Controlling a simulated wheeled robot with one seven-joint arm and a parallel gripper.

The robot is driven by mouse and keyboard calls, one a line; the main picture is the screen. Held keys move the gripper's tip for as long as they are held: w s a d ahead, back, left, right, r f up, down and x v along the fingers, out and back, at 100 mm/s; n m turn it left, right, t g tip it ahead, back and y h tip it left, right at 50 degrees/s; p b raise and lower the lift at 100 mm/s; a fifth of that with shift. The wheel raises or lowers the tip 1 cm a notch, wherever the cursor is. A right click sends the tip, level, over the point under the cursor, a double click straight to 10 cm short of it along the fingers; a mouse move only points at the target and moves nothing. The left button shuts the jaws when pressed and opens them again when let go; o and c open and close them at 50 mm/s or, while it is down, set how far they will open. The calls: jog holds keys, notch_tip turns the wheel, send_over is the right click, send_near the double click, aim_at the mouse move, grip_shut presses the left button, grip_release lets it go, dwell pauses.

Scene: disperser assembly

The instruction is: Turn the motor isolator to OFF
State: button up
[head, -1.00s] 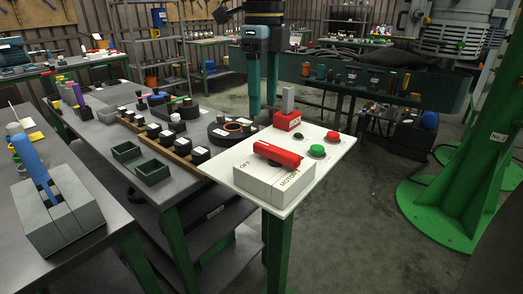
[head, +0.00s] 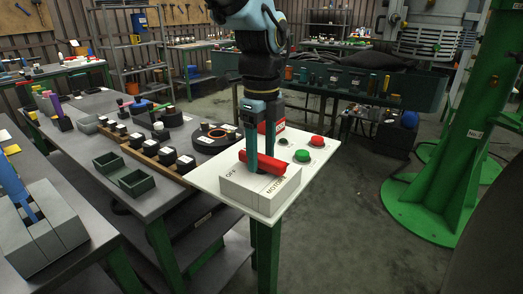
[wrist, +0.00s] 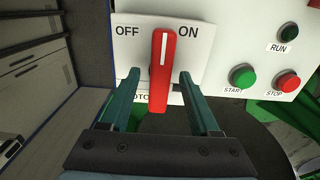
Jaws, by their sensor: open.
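The motor isolator is a light grey box (head: 237,187) with a red bar handle (head: 264,163) on top, at the front of a white panel. In the wrist view the red handle (wrist: 162,85) stands nearly straight between the OFF and ON labels, its white line at the upper end. My gripper (wrist: 159,76) is open, with one teal finger on each side of the handle and a visible gap on both sides. In the head view my gripper (head: 258,152) points down at the isolator, its fingers partly covering the handle.
A green START button (wrist: 243,76), red STOP button (wrist: 288,81) and dark RUN lamp (wrist: 289,34) lie right of the isolator. The left bench (head: 100,140) holds dark trays and several parts.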

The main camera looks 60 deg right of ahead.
jog(key=shift+c, duration=0.2)
grip_shut()
dwell(0.3)
